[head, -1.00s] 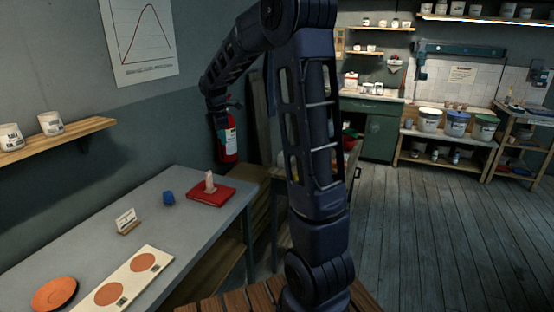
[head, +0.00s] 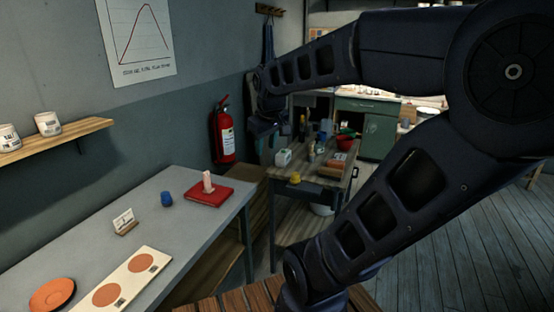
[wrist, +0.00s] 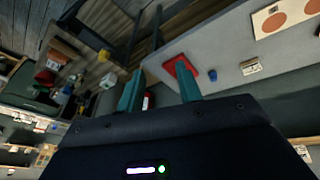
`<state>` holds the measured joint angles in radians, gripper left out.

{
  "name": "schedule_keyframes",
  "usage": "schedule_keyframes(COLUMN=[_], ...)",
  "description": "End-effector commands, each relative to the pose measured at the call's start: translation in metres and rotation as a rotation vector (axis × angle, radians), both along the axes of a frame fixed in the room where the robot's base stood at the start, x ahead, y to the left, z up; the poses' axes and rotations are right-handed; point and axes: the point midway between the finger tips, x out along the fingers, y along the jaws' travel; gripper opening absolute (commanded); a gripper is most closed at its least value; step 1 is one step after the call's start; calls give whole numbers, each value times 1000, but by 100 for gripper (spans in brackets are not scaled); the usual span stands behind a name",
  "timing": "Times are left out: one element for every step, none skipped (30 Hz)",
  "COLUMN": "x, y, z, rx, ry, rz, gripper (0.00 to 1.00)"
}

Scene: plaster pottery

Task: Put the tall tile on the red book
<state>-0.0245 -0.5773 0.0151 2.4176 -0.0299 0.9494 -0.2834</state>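The red book (head: 222,195) lies flat on the grey table, near its far right end. A pale pink tall tile (head: 208,182) stands upright on the book, touching nothing else. My gripper (head: 268,128) is up in the air beyond and to the right of the book, apart from both. In the wrist view, my gripper (wrist: 160,90) has its two fingers spread with nothing between them. The red book (wrist: 176,66) shows there beyond the right finger; the tile cannot be made out.
A blue cup (head: 166,199), a small card on a stand (head: 125,222), a pale board with orange discs (head: 128,278) and an orange plate (head: 52,294) share the table. A fire extinguisher (head: 224,135) hangs behind. A cluttered wooden table (head: 312,172) stands to the right.

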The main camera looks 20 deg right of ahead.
Motion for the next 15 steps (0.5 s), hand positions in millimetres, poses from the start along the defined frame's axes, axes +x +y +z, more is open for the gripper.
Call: schedule_keyframes(x=[-15,-22,-31,-37,-43,-49,-53,-56,-60,-63,-64,-66,-67,-67,-67], y=[-2,-3,-4,-5,-5,-6,-6,-7,-7,-7,-7,-8,-8,-8,-8], z=[-2,-4,-7,-9,-11,-13,-15,-16,-18,-19,-20,-21,-21,-21,-21], rx=[23,38,59,71,83,97,107,115,124,130,135,138,140,142,142], ry=[-13,-19,-26,-29,-35,-38,-42,-44,-47,-49,-49,-50,-50,-50,-50], rz=[-54,-87,-129,-158,-184,-215,-236,-254,-272,-285,-294,-302,-305,-309,-311], gripper=[35,35,35,35,35,35,35,35,35,35,35,35,35,35,35])
